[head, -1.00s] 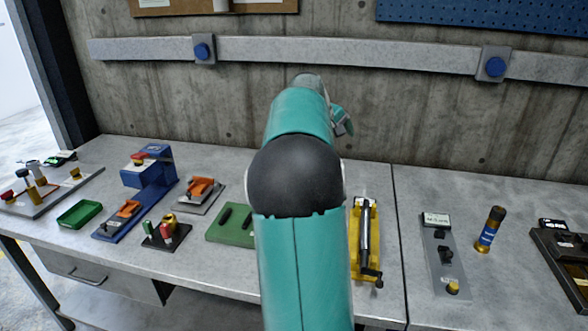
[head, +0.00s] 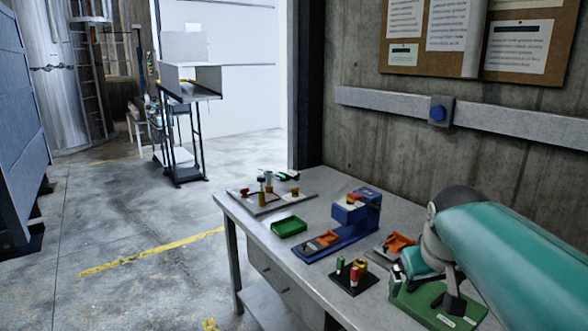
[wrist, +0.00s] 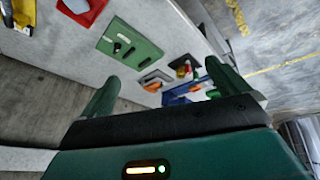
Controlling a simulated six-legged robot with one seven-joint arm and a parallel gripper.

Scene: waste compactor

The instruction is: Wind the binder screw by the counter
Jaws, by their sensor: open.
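My gripper (wrist: 161,74) is open and empty in the wrist view, its two green fingers spread above the bench. In the head view my arm comes in from the right and its end is over or near the green board (head: 432,308); it hides part of that board. The green board with dark handles also shows in the wrist view (wrist: 127,42). A yellow part (wrist: 6,14) is cut off at the wrist view's left edge; I cannot tell whether it belongs to the binder screw. No counter can be made out for certain.
On the bench (head: 300,262) stand a blue device (head: 345,225), a green tray (head: 289,227), a base with coloured buttons (head: 350,279) and an orange clamp (head: 398,243). A red piece (wrist: 84,10) lies beside the green board. Open floor lies left of the bench.

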